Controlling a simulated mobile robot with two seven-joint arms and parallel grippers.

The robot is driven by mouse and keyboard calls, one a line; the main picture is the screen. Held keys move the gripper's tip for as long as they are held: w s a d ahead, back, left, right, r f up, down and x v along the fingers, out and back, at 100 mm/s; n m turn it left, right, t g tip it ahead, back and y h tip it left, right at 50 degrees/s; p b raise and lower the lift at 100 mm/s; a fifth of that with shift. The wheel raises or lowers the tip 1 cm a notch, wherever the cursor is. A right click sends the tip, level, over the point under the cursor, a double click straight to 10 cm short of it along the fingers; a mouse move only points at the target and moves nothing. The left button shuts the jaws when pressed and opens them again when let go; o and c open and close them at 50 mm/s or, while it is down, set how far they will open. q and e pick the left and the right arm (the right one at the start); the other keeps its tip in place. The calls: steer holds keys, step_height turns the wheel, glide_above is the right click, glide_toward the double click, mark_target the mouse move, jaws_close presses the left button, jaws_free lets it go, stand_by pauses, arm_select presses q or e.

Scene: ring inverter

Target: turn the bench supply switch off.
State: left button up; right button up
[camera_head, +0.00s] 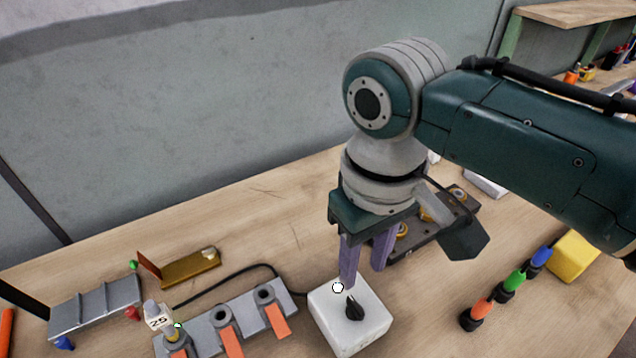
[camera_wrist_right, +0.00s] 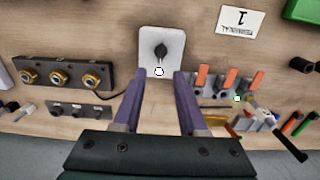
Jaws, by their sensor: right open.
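A small white round spot (camera_head: 338,287) shows at the box's far edge. In the right wrist view the box (camera_wrist_right: 176,38) is ahead of the fingers, and its knob (camera_wrist_right: 161,51) stands roughly in line with the gap between them. My right gripper (camera_head: 364,276) is open and empty, with purple fingers pointing down by the box's far side. Contact with the box cannot be told. My left gripper is out of view.
A grey block with orange levers (camera_head: 230,318) is left of the box. A dark block with yellow-ringed sockets (camera_wrist_right: 64,75) is on the other side. Colored connectors (camera_head: 508,285) and a yellow block (camera_head: 573,256) lie right. A black cable (camera_head: 240,272) runs to the box.

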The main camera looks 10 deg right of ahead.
mark_target(356, 305)
step_height(356, 305, down, 9)
steer(key=b, duration=0.3)
steer(key=shift+s+a+f, duration=0.1)
steer(key=shift+f, duration=0.1)
jaws_close()
stand_by(0.4)
